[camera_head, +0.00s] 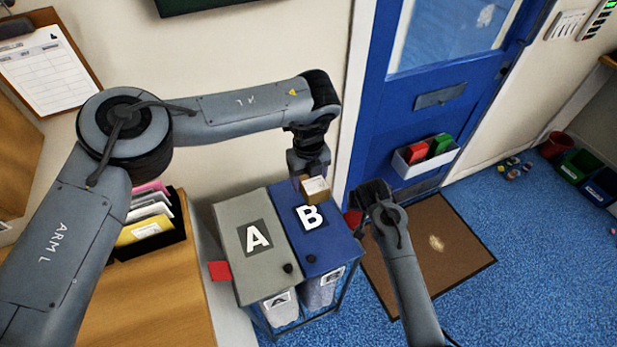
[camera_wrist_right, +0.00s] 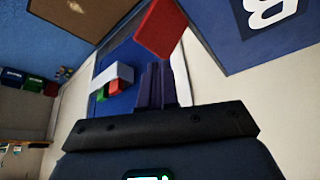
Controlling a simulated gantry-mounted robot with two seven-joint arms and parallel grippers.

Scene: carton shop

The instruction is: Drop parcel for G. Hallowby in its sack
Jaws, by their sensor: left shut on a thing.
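A small brown parcel (camera_head: 315,190) with a white label is held in my left gripper (camera_head: 308,178), which is shut on it above the back part of the blue lid B (camera_head: 322,243). The label is too small to read. The grey lid A (camera_head: 240,232) lies beside it; both lids look closed. Below them hang sack A (camera_head: 280,310) and sack B (camera_head: 318,293), their insides hidden. My right gripper (camera_wrist_right: 157,84) has its fingers together, close to a red tab (camera_wrist_right: 160,28) at the side of lid B. I see nothing held between them.
Another red tab (camera_head: 218,271) sticks out left of lid A. A rack of folders (camera_head: 150,222) stands on the wooden surface at left. The blue door (camera_head: 425,95) has a wall bin (camera_head: 425,160) with red and green items. A brown mat (camera_head: 435,255) lies on the floor.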

